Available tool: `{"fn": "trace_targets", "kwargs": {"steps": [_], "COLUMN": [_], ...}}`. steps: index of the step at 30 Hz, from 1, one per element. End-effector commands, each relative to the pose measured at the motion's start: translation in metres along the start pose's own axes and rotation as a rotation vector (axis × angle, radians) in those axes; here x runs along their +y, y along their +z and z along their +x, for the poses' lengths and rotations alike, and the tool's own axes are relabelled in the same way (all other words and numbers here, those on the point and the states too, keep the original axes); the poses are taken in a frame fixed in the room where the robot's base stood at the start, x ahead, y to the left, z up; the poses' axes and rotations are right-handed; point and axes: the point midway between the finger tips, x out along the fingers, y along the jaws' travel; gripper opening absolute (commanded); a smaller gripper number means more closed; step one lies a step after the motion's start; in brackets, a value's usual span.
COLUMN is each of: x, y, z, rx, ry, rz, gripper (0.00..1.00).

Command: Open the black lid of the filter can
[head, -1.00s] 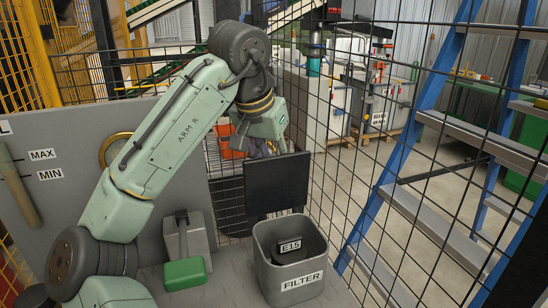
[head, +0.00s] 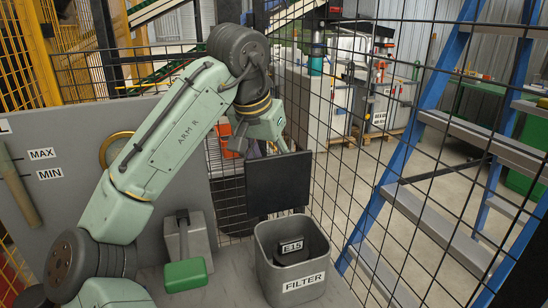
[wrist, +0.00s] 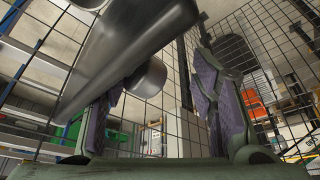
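The grey filter can (head: 302,285), labelled FILTER, stands open at the lower middle of the head view. A dark block marked E15 (head: 292,249) is inside it. The black lid (head: 278,182) stands up nearly vertical at the can's back edge. My gripper (wrist: 155,105) is behind and above the lid in the head view, its fingers mostly hidden there. In the wrist view its two purple-padded fingers are wide apart. A large dark grey slab with a round stub (wrist: 148,77) crosses above, the stub between the fingers near the left one; contact cannot be told.
A grey box with a lever and green block (head: 185,272) stands left of the can. A grey panel with MAX and MIN labels (head: 45,205) is at the left. Wire mesh fencing encloses the back and right; a blue ladder (head: 420,130) stands beyond it.

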Motion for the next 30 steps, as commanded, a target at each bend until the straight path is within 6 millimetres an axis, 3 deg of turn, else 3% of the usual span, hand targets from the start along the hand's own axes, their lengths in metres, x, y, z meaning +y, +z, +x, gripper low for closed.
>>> {"fn": "trace_targets", "kwargs": {"steps": [1, 4, 18, 30], "x": [-0.003, -0.002, -0.001, -0.025], "y": [0.005, 0.005, 0.003, -0.013], "z": [0.009, 0.008, 0.005, 0.0], "rx": [-0.022, -0.021, -0.02, -0.013], "ry": [-0.007, -0.006, -0.005, -0.007], "rz": [-0.001, 0.001, 0.003, -0.003], "gripper": [0.4, 0.47, 0.47, 0.47]}}
